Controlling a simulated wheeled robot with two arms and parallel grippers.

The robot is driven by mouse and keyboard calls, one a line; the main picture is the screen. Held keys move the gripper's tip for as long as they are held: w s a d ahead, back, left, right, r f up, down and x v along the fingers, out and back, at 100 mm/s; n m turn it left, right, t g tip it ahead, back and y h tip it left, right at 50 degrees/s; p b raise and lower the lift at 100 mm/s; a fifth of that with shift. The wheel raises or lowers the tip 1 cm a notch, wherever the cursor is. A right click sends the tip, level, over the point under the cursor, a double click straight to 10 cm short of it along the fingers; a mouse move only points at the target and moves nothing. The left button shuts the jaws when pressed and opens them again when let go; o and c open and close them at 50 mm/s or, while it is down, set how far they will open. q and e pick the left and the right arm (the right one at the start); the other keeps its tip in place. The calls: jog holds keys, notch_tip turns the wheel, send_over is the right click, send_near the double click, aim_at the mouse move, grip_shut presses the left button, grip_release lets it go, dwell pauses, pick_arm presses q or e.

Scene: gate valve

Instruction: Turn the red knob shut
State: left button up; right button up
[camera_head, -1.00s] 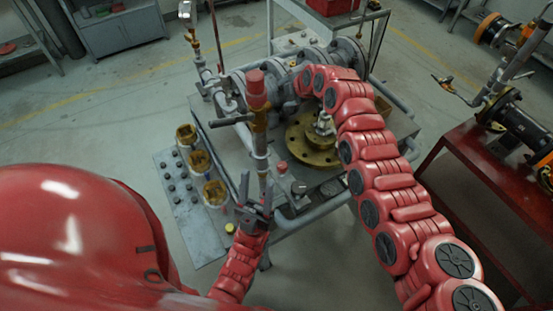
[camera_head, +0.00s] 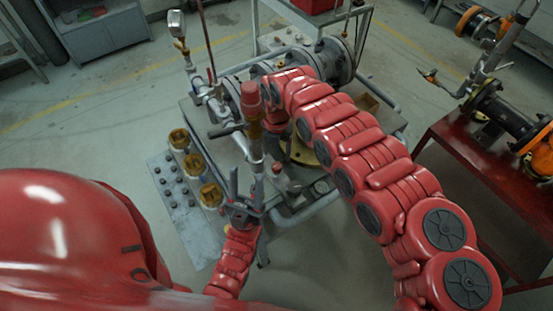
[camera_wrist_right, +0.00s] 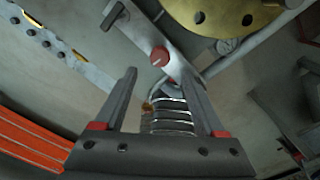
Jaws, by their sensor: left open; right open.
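A small red knob (camera_head: 277,168) stands by the front edge of the valve bench, beside the vertical pipe. In the right wrist view a red knob (camera_wrist_right: 160,57) with a pale line on top sits on a grey metal strip, just beyond the fingertips. My right gripper (camera_wrist_right: 160,78) is open, and the knob is not between its fingers. My left gripper (camera_head: 253,190) is open, low in front of the vertical pipe. A larger red cylinder (camera_head: 251,96) tops that pipe.
A brass flange (camera_wrist_right: 225,15) lies close to the knob. A ribbed metal piece (camera_wrist_right: 168,116) shows between my right fingers. Brass cups (camera_head: 195,165) stand on a grey plate at left. A red table (camera_head: 480,165) with pipework is at right.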

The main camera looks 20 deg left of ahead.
aim_at(277, 166)
notch_tip(277, 166, down, 6)
jog(key=shift+a+r, duration=0.1)
jog(key=shift+w+f, duration=0.1)
jog(key=shift+f, duration=0.5)
jog(key=shift+c, duration=0.2)
grip_shut()
